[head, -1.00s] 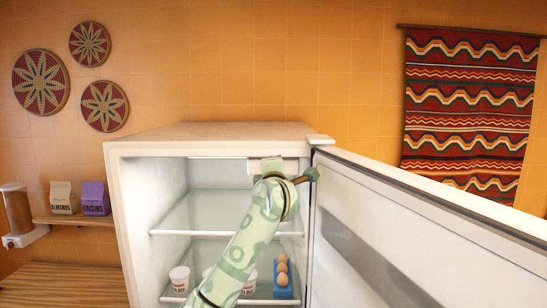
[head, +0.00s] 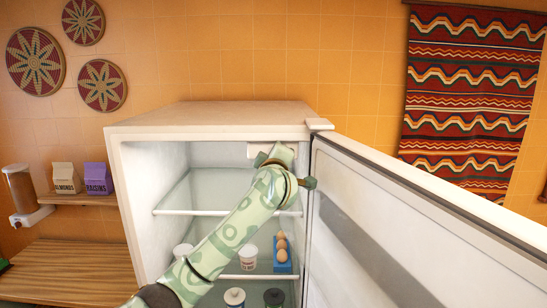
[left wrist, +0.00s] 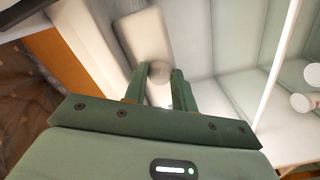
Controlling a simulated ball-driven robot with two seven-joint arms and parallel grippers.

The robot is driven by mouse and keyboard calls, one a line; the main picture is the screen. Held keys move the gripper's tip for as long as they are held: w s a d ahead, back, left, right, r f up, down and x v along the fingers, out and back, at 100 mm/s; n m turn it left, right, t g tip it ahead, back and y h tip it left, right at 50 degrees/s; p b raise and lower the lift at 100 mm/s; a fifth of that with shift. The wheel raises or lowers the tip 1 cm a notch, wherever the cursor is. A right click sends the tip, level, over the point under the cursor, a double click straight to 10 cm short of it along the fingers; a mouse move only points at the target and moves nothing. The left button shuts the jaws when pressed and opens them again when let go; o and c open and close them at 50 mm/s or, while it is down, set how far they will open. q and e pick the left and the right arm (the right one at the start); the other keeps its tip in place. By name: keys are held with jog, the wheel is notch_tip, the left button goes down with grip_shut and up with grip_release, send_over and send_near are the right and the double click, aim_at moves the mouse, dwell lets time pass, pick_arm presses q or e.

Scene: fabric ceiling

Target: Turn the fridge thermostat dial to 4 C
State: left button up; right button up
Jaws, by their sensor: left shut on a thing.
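The open fridge (head: 118,190) stands in front of me. Its pale thermostat housing (head: 254,150) is under the fridge ceiling at the upper right, mostly hidden by my arm. In the left wrist view the housing (left wrist: 145,38) carries a round pale dial (left wrist: 161,71). My left gripper (left wrist: 160,76) is shut on the dial, one finger on each side. In the head view my left gripper (head: 277,153) reaches in at the top of the fridge and looks tilted. The dial's markings and setting cannot be read. My right gripper is not in view.
The fridge door (head: 400,225) stands open to the right, close to my wrist. Glass shelves (head: 180,212) hold white cups (head: 248,258), eggs in a blue holder (head: 282,266) and lidded jars (head: 234,297). A wooden counter (head: 70,268) lies at left.

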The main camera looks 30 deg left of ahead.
pick_arm(q)
jog(key=shift+f, duration=0.2)
jog(key=o, duration=1)
jog(key=shift+r, duration=0.1)
jog(key=shift+d, duration=0.1)
jog(key=b+v, duration=0.2)
jog(key=v, duration=1.4)
jog(key=shift+s+b, duration=0.2)
jog(key=shift+b, duration=0.15)
